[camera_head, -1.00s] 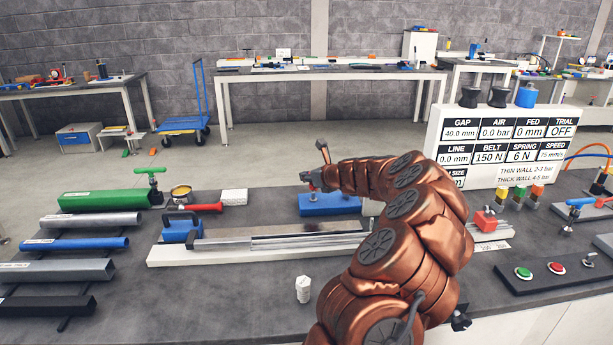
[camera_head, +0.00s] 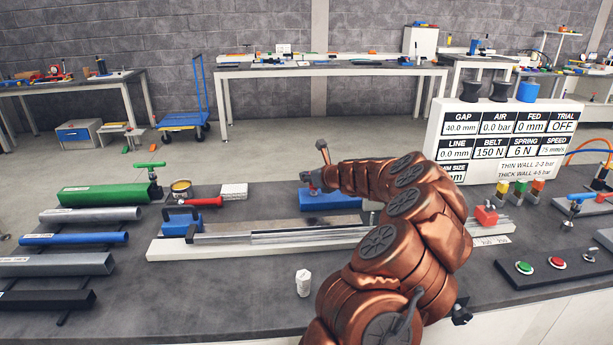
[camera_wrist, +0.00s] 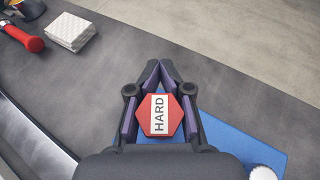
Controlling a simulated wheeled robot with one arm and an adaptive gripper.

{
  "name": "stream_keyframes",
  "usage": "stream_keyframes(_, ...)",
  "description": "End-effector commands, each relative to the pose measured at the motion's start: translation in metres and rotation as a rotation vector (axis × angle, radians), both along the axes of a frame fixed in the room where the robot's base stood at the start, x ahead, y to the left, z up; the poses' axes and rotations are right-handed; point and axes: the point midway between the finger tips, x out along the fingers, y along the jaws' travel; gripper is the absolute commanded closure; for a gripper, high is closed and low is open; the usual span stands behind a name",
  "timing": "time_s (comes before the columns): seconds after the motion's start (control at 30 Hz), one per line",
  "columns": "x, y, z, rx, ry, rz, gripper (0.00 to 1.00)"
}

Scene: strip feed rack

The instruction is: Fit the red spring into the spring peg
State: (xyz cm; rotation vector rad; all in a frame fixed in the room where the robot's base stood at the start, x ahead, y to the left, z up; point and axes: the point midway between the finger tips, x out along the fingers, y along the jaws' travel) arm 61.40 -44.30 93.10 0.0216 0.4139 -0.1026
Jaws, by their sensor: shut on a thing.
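My gripper (camera_wrist: 158,100) is shut on the red spring (camera_wrist: 160,115), whose red hexagonal top carries a white HARD label in the wrist view. The coils below the top are hidden. In the head view, my gripper (camera_head: 314,185) is just above a blue block (camera_head: 331,203) behind the long rail. The blue block also shows under the spring in the wrist view (camera_wrist: 235,150). I cannot make out the spring peg; the gripper and the red top may cover it. Whether the spring touches the block cannot be told.
A white round part (camera_wrist: 262,173) stands at the block's right end in the wrist view. A red-handled tool (camera_head: 205,201) and a white ribbed block (camera_head: 234,191) lie to the left. The rail (camera_head: 290,236) runs in front. Yellow, green and orange pieces (camera_head: 521,189) stand at the right.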

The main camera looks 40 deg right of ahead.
Motion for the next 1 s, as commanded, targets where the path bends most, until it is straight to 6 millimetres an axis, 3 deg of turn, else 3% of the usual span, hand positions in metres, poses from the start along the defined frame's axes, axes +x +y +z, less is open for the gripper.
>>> stream_keyframes(0.63,0.000,0.000,-0.013,0.000,0.000,0.000,1.00)
stream_keyframes(0.67,0.000,0.000,-0.013,0.000,0.000,0.000,0.85)
stream_keyframes(1.0,0.000,0.000,-0.013,0.000,0.000,0.000,0.52)
